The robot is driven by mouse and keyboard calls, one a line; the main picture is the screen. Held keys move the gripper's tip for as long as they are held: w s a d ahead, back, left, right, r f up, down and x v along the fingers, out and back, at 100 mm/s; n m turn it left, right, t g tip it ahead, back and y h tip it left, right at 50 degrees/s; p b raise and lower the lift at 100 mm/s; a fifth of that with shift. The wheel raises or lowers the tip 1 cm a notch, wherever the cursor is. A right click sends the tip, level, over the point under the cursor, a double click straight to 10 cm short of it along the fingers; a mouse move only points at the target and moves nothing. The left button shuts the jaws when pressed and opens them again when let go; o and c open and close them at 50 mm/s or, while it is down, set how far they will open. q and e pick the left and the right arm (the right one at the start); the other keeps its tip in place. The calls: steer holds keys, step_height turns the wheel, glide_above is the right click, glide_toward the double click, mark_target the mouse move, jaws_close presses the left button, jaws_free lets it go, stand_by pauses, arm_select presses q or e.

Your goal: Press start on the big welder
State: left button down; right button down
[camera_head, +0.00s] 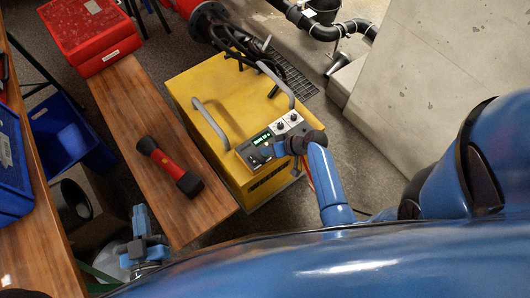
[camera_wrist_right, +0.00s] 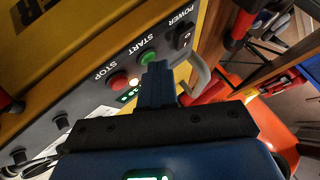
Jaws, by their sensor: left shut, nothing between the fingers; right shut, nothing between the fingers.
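The big yellow welder (camera_head: 202,88) stands on the floor at the middle of the head view. Its control panel (camera_head: 290,122) has a green-lit display and knobs. In the right wrist view the panel shows a green START button (camera_wrist_right: 148,58), a red STOP button (camera_wrist_right: 118,81) and a POWER switch (camera_wrist_right: 183,38). My right gripper (camera_head: 258,156) is shut and empty at the panel's near edge. Its fingertips (camera_wrist_right: 157,66) are right by the START button; I cannot tell whether they touch it. My left gripper (camera_head: 140,217) is shut and empty at the lower left, beside the bench's near end.
A wooden bench (camera_head: 135,101) left of the welder carries a red and black flashlight (camera_head: 168,165) and a red box (camera_head: 90,32). Blue bins (camera_head: 62,135) stand further left. Dark cables and black pipes (camera_head: 322,30) lie behind the welder. A concrete block (camera_head: 430,80) is at the right.

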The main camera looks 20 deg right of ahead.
steer(key=shift+r+p, duration=0.8)
steer(key=shift+r, duration=0.05)
steer(key=shift+r, duration=0.1)
step_height(320, 180, up, 5)
steer(key=p, duration=0.4)
stand_by(1.0)
